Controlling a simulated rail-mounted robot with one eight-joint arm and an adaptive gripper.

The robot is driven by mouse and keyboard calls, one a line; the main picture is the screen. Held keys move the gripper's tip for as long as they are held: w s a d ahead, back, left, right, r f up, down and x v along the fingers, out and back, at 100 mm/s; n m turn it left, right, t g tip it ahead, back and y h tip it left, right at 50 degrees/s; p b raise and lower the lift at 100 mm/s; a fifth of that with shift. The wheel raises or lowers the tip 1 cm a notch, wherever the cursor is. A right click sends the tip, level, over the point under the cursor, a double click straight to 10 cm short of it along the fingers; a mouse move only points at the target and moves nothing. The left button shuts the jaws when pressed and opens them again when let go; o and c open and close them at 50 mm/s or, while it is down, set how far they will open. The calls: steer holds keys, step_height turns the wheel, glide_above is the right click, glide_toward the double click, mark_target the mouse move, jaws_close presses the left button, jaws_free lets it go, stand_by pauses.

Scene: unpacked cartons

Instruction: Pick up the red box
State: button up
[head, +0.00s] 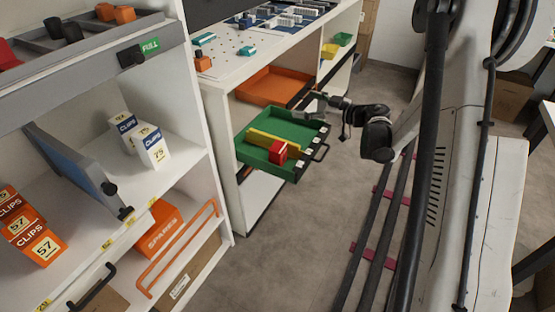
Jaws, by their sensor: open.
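A small red box (278,152) sits in the green tray (283,120), near its front right, beside a long yellow divider or bar (262,147). The green tray sticks out from the white cabinet over the floor. My gripper (307,103) is open above the far right part of the tray, behind and to the right of the red box, and apart from it. Its fingers are small in the picture.
An orange tray (265,88) is just above and behind the green tray. Dark handles (321,152) stick out from the green tray's front. Shelves with CLIPS cartons (154,150) and an orange SPARES box (160,228) stand at left. The grey floor (290,230) in front is clear.

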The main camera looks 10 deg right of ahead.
steer(key=s+d+f+g+b, duration=0.1)
steer(key=s+f+g, duration=0.1)
steer(key=f, duration=0.6)
steer(key=s+f+g+b, duration=0.1)
steer(key=s+f+g, duration=0.1)
steer(key=f, duration=0.6)
steer(key=b, duration=0.2)
glide_toward(279, 147)
steer(key=x, duration=0.4)
steer(key=shift+w+a+f, duration=0.15)
steer(key=shift+w+f, duration=0.1)
steer(key=shift+f, duration=0.15)
steer(key=shift+b+x, duration=0.85)
steer(key=shift+x, duration=2.1)
steer(key=shift+r, duration=0.15)
steer(key=c, duration=1.3)
steer(key=shift+r, duration=0.15)
